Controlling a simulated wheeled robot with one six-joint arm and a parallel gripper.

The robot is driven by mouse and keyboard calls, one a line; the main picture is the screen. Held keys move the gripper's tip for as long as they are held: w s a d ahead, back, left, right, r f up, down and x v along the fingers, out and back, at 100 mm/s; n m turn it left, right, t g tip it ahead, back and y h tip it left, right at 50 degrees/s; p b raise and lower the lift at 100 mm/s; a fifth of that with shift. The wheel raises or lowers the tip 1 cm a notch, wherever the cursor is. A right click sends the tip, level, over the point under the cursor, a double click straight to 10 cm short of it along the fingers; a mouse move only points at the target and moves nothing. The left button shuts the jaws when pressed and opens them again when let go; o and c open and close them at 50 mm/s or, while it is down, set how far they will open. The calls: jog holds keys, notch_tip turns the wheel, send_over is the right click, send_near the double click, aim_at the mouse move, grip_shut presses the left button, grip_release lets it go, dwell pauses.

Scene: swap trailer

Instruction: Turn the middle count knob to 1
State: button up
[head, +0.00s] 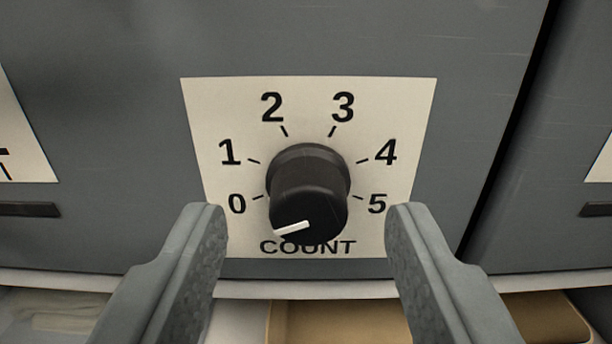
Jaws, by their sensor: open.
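The black count knob (308,190) sits on a cream label plate (215,110) marked 0 to 5, with the word COUNT below it. The white pointer line (292,229) on the knob's face lies at its lower left and points left and slightly down, toward the 0 side. The 1 mark (229,152) is to the left of the knob, above the 0. My gripper (307,225) is open, with one finger on each side of the knob in the picture. Gaps show between both fingers and the knob. The knob partly covers the word COUNT.
The plate is on a grey panel (400,40). Parts of other labels (22,140) show at the left and right edges, with dark slots (28,209) beneath. Below the panel's light bottom edge (300,289) is an open space with tan things (340,322).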

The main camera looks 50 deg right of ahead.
jog(key=shift+w+d, duration=0.25)
jog(key=shift+d, duration=0.15)
jog(key=c, duration=1)
jog(key=shift+m, duration=0.3)
jog(key=m, duration=0.4)
jog(key=shift+m, duration=2)
